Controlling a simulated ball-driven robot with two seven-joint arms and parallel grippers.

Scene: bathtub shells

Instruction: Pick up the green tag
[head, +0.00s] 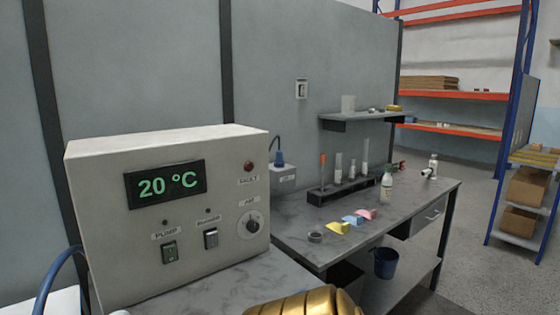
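I see no tag that is clearly green. Three small folded pieces lie in a row near the front edge of the grey bench (300,238): a yellow one (338,228), a light blue one (352,219) and a pink one (367,214). A small red and dark green item (398,167) lies at the back of the bench, too small to make out. Neither of my grippers is in view.
A control box (110,235) reading 20 °C stands at the left front. A dark rack (345,190) with several tubes, a bottle (386,188) and a grey ring (315,237) are on the bench. A blue bucket (386,264) is below. Shelving (505,150) stands right.

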